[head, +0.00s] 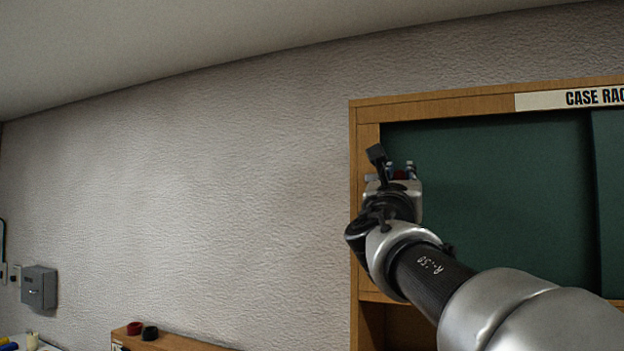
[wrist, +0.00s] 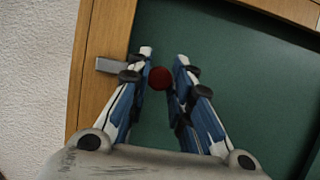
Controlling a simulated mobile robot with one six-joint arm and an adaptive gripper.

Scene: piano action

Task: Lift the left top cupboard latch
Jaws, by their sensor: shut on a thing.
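The left top cupboard latch (wrist: 110,66) is a short grey bar on the wooden frame at the cupboard's left edge. A round red knob (wrist: 160,77), which looks like its end, sits in front of the green door. My gripper (wrist: 165,68) has its blue and white fingers on either side of the red knob, closed on it. The left finger hides the stretch between bar and knob. In the head view my gripper (head: 399,170) is at the cupboard's left edge, with a bit of red between its fingers and the bar's grey end (head: 370,177) to the left.
The wooden cupboard (head: 430,98) has dark green doors (head: 500,190) and a sign (head: 575,98) reading "CASE RAC", cut off by the picture edge. Bare textured wall (head: 200,190) lies to the left. A grey box (head: 39,288) hangs far left. A wooden top (head: 170,340) holds small red and black items.

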